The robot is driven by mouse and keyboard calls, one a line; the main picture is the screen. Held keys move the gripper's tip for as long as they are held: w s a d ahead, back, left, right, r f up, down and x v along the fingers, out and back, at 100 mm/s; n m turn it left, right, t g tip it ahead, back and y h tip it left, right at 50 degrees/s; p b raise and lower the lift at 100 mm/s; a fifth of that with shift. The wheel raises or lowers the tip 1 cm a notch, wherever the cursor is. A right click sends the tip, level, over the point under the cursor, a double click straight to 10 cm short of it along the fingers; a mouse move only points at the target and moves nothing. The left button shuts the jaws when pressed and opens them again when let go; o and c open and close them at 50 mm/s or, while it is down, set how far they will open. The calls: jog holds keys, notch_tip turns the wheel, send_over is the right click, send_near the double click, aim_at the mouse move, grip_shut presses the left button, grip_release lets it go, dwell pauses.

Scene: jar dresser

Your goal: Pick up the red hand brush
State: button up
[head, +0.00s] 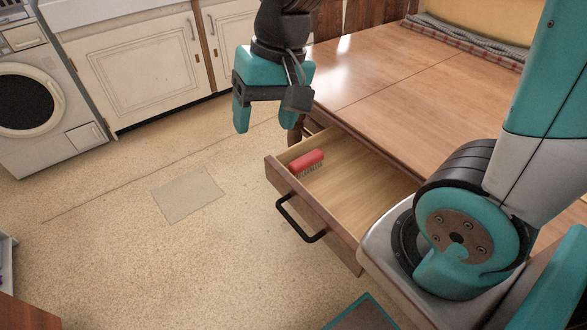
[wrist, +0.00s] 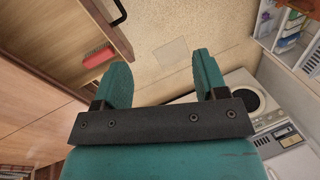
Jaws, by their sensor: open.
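My gripper (head: 262,118) is open and empty. It hangs in the air above and to the left of the brush in the head view, apart from it. In the wrist view both fingers of my gripper (wrist: 161,75) are spread, with only floor seen between them.
The drawer front has a black handle (head: 300,220). The wooden dresser top (head: 390,80) lies above and behind the drawer. A washing machine (head: 45,110) and white cabinets (head: 130,60) stand at the back left. The floor left of the drawer is clear.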

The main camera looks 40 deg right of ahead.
jog(key=w+d+f+m+h+b, duration=0.1)
jog(key=w+d+f+m+h, duration=0.1)
jog(key=w+d+f+m, duration=0.55)
jog(key=m, duration=0.8)
send_over(303, 160)
notch_tip(303, 160, down, 6)
jog(key=shift+g+h, duration=0.3)
jog(key=shift+h, duration=0.2)
notch_tip(303, 160, down, 11)
jog(key=shift+r+b, duration=0.1)
jog(key=shift+b, duration=1.05)
notch_tip(303, 160, down, 7)
jog(key=shift+r+b, duration=0.1)
jog(key=shift+b, duration=0.35)
jog(key=c, duration=1)
